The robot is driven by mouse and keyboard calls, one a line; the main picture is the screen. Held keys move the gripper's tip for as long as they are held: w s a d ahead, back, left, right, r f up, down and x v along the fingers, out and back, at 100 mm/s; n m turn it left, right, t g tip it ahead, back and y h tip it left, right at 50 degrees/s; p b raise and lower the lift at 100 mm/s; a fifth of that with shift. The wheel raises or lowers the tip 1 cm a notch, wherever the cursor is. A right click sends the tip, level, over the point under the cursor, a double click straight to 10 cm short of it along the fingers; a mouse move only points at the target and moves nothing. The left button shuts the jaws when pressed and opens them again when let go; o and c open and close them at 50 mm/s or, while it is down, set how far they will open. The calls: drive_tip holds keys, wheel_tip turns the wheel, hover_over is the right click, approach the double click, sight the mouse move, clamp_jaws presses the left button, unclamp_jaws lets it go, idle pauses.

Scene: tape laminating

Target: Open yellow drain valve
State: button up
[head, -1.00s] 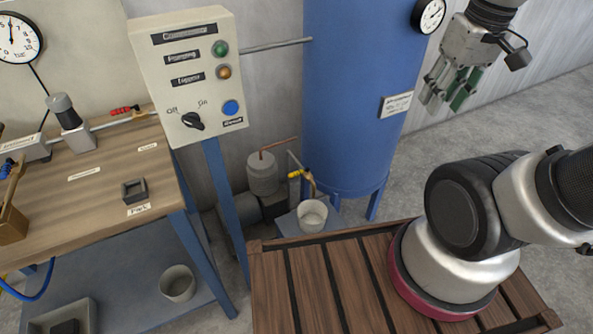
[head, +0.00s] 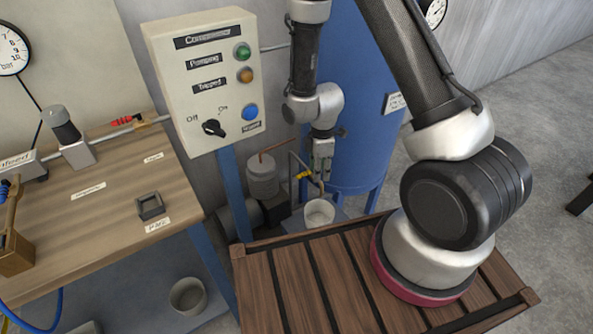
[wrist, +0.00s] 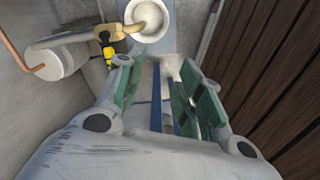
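The yellow drain valve handle (head: 304,175) sits on a short brass pipe low in front of the blue tank. In the wrist view the yellow handle (wrist: 107,50) lies beyond and left of my fingers, beside the brass pipe (wrist: 112,33). My gripper (head: 322,168) points down just above and right of the valve in the head view. In the wrist view my gripper (wrist: 160,82) has its green-padded fingers spread apart with nothing between them. No contact with the valve shows.
A pale cup (head: 319,212) stands under the pipe outlet. The blue tank (head: 357,150) is close behind my gripper. A metal pot with a copper pipe (head: 262,175) is to the left. The control box (head: 205,80) rises at upper left, beside the wooden bench (head: 105,195).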

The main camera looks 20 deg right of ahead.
sight(304, 173)
drive_tip(key=w+a+n+t, duration=0.2)
drive_tip(key=w+n, duration=0.3)
drive_tip(key=w, duration=0.1)
drive_tip(key=shift+y, duration=0.3)
drive_tip(key=f, duration=0.4)
drive_tip(key=w+f, duration=0.1)
drive_tip(key=f, duration=0.1)
drive_tip(key=shift+a+f, duration=0.35)
drive_tip(key=shift+s, duration=0.1)
clamp_jaws()
